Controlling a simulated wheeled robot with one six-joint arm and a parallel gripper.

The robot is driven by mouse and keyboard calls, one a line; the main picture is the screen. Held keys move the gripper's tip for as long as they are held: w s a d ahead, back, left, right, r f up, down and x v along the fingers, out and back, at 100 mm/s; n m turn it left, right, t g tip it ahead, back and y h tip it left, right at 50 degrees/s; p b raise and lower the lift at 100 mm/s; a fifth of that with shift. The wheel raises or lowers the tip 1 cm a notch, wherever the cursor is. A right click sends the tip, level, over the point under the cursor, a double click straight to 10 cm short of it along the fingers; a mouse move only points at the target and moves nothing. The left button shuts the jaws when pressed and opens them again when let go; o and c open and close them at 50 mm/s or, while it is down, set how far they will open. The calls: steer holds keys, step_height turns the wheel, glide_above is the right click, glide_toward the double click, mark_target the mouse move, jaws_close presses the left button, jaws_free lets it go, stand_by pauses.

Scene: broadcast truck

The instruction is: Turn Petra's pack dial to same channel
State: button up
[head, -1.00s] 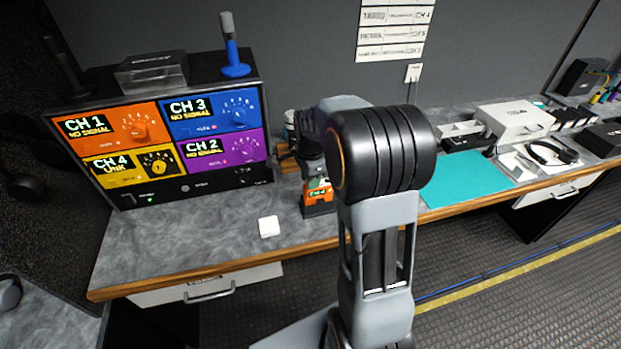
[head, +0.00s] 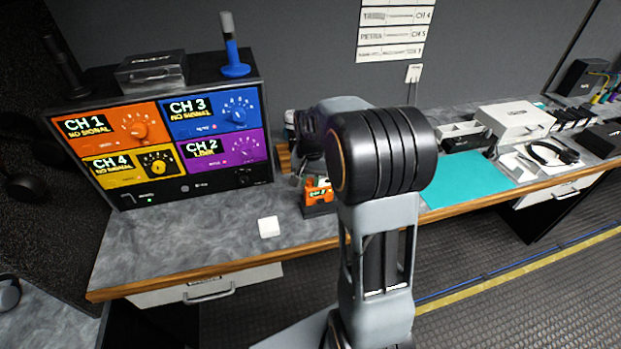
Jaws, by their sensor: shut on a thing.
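The small orange pack (head: 318,193) stands upright on the counter in a dark base, with green characters on its front display, perhaps CH 2. My gripper (head: 304,177) is at the pack's top left, partly hidden behind my arm. It is shut on what appears to be the pack dial, though the fingertips and the dial are hard to make out. The receiver (head: 185,188) at left has four coloured channel panels.
Wall labels (head: 394,32) list names and channels, partly too small to read. The front counter is mostly clear.

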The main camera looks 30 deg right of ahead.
mark_target(310, 180)
steer(key=n, duration=0.5)
steer(key=shift+n, duration=0.4)
stand_by(0.4)
steer(key=o, duration=0.9)
steer(key=shift+o, duration=0.2)
steer(key=shift+r, duration=0.1)
step_height(310, 180, up, 14)
steer(key=shift+f, duration=0.2)
